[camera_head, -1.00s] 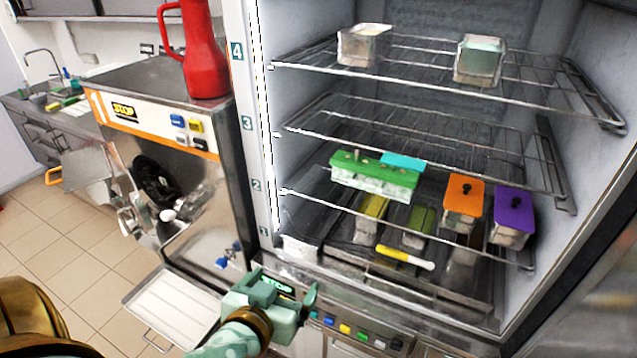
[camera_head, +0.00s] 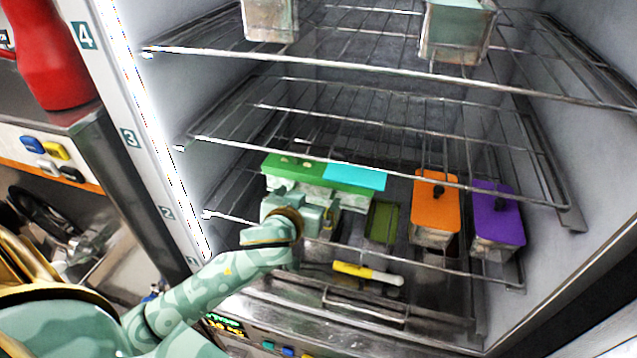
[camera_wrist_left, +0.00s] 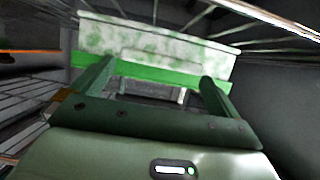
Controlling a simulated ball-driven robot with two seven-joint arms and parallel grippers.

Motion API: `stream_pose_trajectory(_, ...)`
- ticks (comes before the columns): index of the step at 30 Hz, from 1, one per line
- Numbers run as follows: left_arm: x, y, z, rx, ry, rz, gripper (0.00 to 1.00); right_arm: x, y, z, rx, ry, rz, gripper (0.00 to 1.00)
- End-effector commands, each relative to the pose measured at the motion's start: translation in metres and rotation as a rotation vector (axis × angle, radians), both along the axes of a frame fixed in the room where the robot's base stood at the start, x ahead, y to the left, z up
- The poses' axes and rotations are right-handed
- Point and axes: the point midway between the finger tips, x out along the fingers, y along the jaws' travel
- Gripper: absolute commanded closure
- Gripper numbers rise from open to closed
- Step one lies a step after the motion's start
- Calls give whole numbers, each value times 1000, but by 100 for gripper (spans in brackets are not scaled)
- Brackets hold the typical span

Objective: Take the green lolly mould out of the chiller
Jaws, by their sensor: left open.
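The green lolly mould (camera_head: 281,165) has a green top and a frosted, pale body. It sits on the shelf marked 2 in the chiller, at the left. My left gripper (camera_head: 287,200) is open at the mould's front and hides part of that face. In the left wrist view, the mould (camera_wrist_left: 150,45) fills the space ahead, with its green band across the open fingers (camera_wrist_left: 155,85). I cannot tell whether the fingers touch it. My right gripper is not in view.
A cyan piece (camera_head: 355,177) adjoins the mould's right part. Orange-lidded (camera_head: 436,203) and purple-lidded (camera_head: 497,215) tubs stand to the right. The wire shelf (camera_head: 370,138) runs above. A yellow-and-white stick (camera_head: 367,273) lies lower down. A red jug (camera_head: 50,55) stands outside, left.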

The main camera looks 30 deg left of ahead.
Motion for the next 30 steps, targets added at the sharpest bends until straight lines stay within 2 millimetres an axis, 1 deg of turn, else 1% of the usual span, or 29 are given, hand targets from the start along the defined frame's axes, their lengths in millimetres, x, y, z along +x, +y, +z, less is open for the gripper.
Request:
stream_pose_trajectory(1, 8, 2, -2, 4, -1, -1, 0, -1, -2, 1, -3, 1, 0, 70)
stream_pose_trajectory(4, 18, 5, -7, 2, 0, 0, 0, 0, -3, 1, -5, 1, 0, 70)
stream_pose_trajectory(7, 22, 5, -9, 2, 0, -1, 0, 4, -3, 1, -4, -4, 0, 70)
stream_pose_trajectory(12, 21, 5, -9, 1, 0, 0, 0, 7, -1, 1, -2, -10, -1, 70)
stream_pose_trajectory(14, 21, 5, -9, 1, 0, 0, 17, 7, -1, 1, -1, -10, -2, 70)
stream_pose_trajectory(15, 21, 5, -9, 1, 0, 0, 28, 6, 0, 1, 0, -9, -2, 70)
stream_pose_trajectory(17, 21, 5, -9, 1, 0, 0, 44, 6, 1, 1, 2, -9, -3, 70)
stream_pose_trajectory(26, 22, 5, -6, 0, -4, 0, 44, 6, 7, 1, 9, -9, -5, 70)
stream_pose_trajectory(30, 22, 5, 1, -2, -5, 1, 44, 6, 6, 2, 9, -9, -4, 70)
